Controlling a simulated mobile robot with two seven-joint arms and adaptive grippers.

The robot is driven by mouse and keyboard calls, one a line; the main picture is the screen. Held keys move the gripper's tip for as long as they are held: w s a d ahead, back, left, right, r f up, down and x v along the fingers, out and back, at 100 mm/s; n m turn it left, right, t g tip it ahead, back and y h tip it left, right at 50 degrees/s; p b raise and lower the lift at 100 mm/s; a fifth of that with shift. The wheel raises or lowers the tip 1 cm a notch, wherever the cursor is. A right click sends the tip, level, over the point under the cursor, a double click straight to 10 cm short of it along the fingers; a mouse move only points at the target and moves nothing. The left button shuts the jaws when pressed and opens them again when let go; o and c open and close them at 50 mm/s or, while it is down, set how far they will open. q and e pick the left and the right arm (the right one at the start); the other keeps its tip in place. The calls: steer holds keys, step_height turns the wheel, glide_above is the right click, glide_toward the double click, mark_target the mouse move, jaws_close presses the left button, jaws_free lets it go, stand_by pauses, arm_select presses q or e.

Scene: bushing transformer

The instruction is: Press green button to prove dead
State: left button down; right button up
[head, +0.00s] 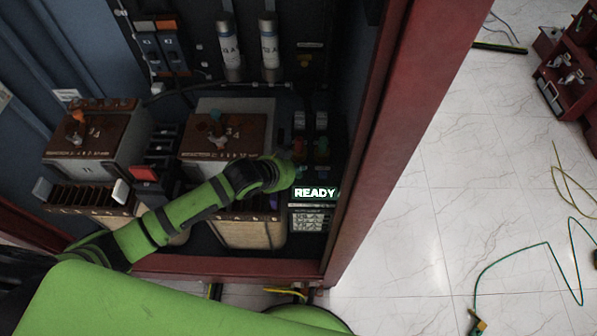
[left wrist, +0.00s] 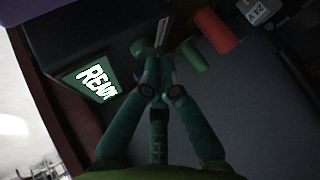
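The lit display reading READY (head: 315,193) is at the lower right of the open cabinet. In the left wrist view a green rounded button-like part (left wrist: 143,47) lies just beyond my left gripper (left wrist: 158,87), with a red cylinder (left wrist: 213,30) to the right. My left gripper's fingers are drawn together, with nothing visibly held. Contact with the green part cannot be told. My right gripper is out of view.
The cabinet's red frame post (head: 375,150) stands close on the right of the display. Brown-topped units (head: 88,130) and two grey cylinders (head: 230,50) fill the cabinet. The tiled floor (head: 430,200) outside is mostly clear, with loose cables (head: 540,245).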

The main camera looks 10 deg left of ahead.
arm_select(q)
steer(key=shift+f, duration=0.5)
stand_by(0.4)
steer(key=shift+r, duration=0.1)
steer(key=shift+r+p, duration=0.8)
steer(key=shift+p, duration=0.05)
steer(key=shift+r, duration=0.1)
step_height(320, 180, up, 5)
steer(key=p, duration=0.5)
steer(key=shift+p, duration=0.3)
